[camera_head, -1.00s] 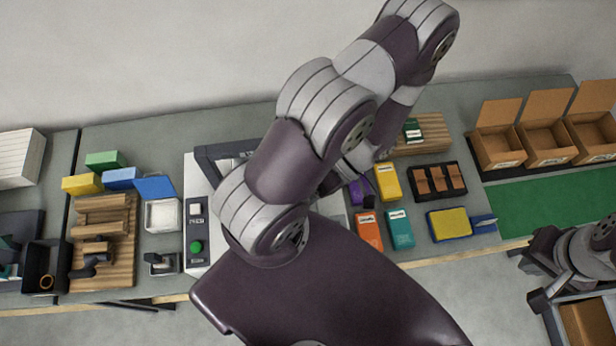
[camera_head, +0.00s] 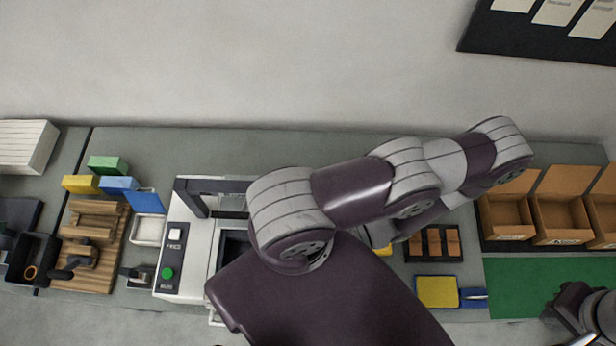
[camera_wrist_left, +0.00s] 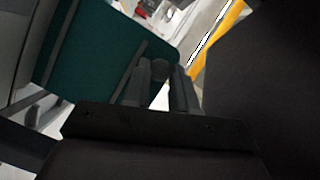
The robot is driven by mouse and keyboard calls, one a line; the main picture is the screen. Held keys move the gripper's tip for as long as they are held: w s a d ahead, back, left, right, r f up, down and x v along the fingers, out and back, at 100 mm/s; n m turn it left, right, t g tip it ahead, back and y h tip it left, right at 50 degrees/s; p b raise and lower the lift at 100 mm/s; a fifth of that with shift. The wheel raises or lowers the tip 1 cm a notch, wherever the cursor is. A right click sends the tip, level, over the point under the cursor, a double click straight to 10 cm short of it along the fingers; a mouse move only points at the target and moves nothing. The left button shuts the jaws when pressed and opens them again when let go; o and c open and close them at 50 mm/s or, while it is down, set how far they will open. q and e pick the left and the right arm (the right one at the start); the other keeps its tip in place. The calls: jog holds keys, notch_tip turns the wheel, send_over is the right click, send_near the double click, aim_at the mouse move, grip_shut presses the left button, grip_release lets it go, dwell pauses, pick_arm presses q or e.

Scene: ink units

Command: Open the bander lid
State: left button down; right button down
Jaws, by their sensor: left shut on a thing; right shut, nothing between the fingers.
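The bander (camera_head: 184,262) is a white machine left of centre in the head view, with a green button on its panel. A dark frame (camera_head: 205,193) spans its back, and a dark recess shows in front. My left arm covers its right part, so I cannot tell how its lid stands. My left gripper is hidden behind my arm in the head view. In the left wrist view my left gripper (camera_wrist_left: 163,82) is closed on a small dark thing that I cannot identify. My right gripper (camera_head: 568,305) is low at the right edge, shut and empty, apart from the bander.
Open cardboard boxes (camera_head: 507,217) stand at the right beside a green mat (camera_head: 525,280). A black tray (camera_head: 433,245) and a yellow pad (camera_head: 436,292) lie right of my left arm. A wooden fixture (camera_head: 95,240) and coloured boxes lie at the left.

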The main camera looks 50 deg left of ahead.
pick_arm(q)
jog(key=c, duration=0.9)
grip_release()
